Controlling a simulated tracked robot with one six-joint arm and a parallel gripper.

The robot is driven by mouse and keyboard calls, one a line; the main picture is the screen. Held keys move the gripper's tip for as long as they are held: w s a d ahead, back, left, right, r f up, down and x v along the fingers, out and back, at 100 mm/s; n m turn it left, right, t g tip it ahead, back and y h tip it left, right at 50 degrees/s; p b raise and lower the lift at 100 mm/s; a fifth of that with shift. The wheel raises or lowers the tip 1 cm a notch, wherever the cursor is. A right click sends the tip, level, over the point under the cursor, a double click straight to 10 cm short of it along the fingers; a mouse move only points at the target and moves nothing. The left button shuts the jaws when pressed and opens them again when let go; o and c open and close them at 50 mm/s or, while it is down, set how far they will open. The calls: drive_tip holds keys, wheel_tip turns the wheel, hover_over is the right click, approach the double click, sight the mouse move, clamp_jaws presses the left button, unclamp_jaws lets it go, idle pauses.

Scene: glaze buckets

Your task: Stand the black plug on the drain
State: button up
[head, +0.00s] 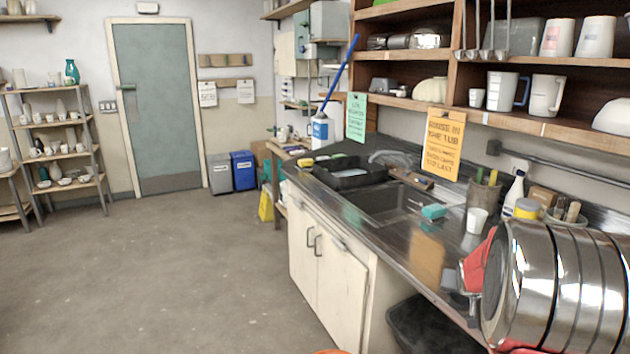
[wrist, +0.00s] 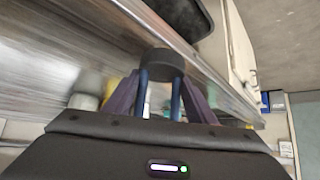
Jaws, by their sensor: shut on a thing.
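In the wrist view my gripper (wrist: 160,88) is shut on the black plug (wrist: 157,62), a short dark cylinder between the blue fingertips. The plug is near the front edge of the metal counter, seen at a steep tilt. In the head view I cannot make out the plug or the fingertips. The sink basin (head: 372,204) is sunk into the steel counter at the middle right. I cannot clearly make out the drain in it.
A black tray (head: 347,178) sits behind the basin. An orange sign (head: 443,143) hangs above. A dark bin (head: 430,328) stands under the counter. The floor at left is clear.

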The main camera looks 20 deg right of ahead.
drive_tip(key=w+a+n+y, duration=0.2)
drive_tip(key=w+a, duration=0.1)
drive_tip(key=a, duration=1.1)
drive_tip(key=w+a+n+t+y, duration=0.1)
drive_tip(key=w+a+n+y, duration=0.1)
drive_tip(key=a, duration=1.3)
drive_tip(key=w+a+n+t+y, duration=0.1)
drive_tip(key=w+a+n+y, duration=0.1)
drive_tip(key=a, duration=1.3)
drive_tip(key=shift+w+f+n, duration=0.25)
drive_tip(key=shift+w+n, duration=0.6)
drive_tip(key=shift+n, duration=0.35)
drive_tip(key=s+f, duration=0.5)
drive_tip(key=f, duration=0.1)
drive_tip(key=shift+f, duration=0.15)
